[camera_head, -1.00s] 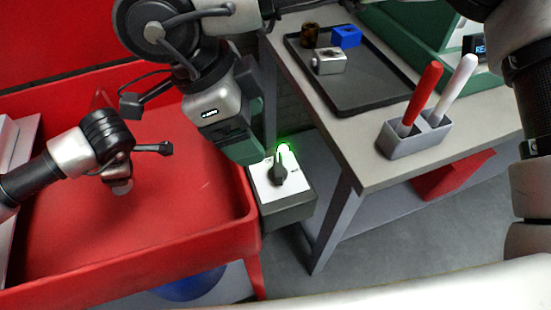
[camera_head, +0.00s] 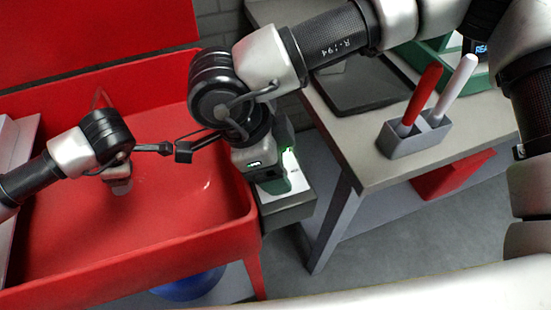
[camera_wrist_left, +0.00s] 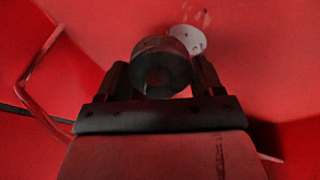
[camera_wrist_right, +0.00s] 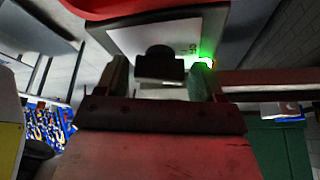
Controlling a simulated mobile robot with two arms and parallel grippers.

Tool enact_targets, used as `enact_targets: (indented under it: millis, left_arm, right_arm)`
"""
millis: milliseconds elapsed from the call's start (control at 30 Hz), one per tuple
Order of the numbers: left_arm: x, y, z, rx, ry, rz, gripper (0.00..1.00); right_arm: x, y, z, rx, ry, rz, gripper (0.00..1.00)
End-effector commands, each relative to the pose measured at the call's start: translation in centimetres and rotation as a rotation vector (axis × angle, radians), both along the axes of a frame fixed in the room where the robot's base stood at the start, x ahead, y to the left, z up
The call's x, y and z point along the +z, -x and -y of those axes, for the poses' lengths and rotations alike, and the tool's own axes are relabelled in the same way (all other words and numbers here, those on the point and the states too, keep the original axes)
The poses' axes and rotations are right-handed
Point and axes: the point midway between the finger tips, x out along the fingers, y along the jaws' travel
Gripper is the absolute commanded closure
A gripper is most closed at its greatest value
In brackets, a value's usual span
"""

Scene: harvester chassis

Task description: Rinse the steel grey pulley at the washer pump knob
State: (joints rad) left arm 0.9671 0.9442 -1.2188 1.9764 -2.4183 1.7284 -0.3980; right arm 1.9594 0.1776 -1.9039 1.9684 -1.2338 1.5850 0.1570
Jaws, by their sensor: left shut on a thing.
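The grey pulley (camera_wrist_left: 160,68) is clamped between the fingers of my left gripper (camera_wrist_left: 160,82), inside the red washer basin (camera_head: 60,240). In the head view my left gripper (camera_head: 117,172) points down into the basin, and the pulley is mostly hidden. In the head view this gripper (camera_head: 272,185) hides the knob.
A green light (camera_wrist_right: 205,60) glows beside the knob. The pump box (camera_head: 288,212) stands between basin and workbench (camera_head: 375,172). The bench holds a black tray (camera_head: 365,90) and a grey holder (camera_head: 415,138) with red and white handles. A pale disc (camera_wrist_left: 188,38) lies on the basin floor.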

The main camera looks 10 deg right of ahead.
Motion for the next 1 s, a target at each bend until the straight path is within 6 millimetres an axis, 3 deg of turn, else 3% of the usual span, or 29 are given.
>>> enact_targets:
  millis: [33,233,367,600,900,933,1000]
  left_arm:
    - [0.09,-0.05,-0.02,0.0,0.0,0.002,0.71]
    - [0.1,-0.05,-0.01,0.0,0.0,0.002,0.71]
    - [0.09,-0.05,-0.02,0.0,0.0,0.002,0.71]
    - [0.11,-0.04,-0.01,0.0,0.0,0.002,0.71]
    - [0.11,-0.04,-0.01,0.0,0.0,0.002,0.71]
    - [0.11,-0.04,-0.01,0.0,0.0,0.002,0.71]
    - [0.11,-0.04,-0.01,0.0,0.0,0.002,0.71]
  right_arm:
    - [0.03,-0.01,-0.01,0.0,0.0,0.0,0.4]
    - [0.05,-0.03,-0.02,0.0,0.0,0.001,0.7]
    - [0.03,0.04,-0.05,0.044,-0.003,-0.001,0.71]
    - [0.05,0.1,-0.03,0.291,-0.002,0.001,0.71]
    - [0.11,0.07,-0.04,0.319,-0.001,0.001,0.71]
    - [0.11,0.07,-0.04,0.319,-0.001,0.001,0.45]
    - [0.11,0.07,-0.04,0.319,-0.001,0.001,0.35]
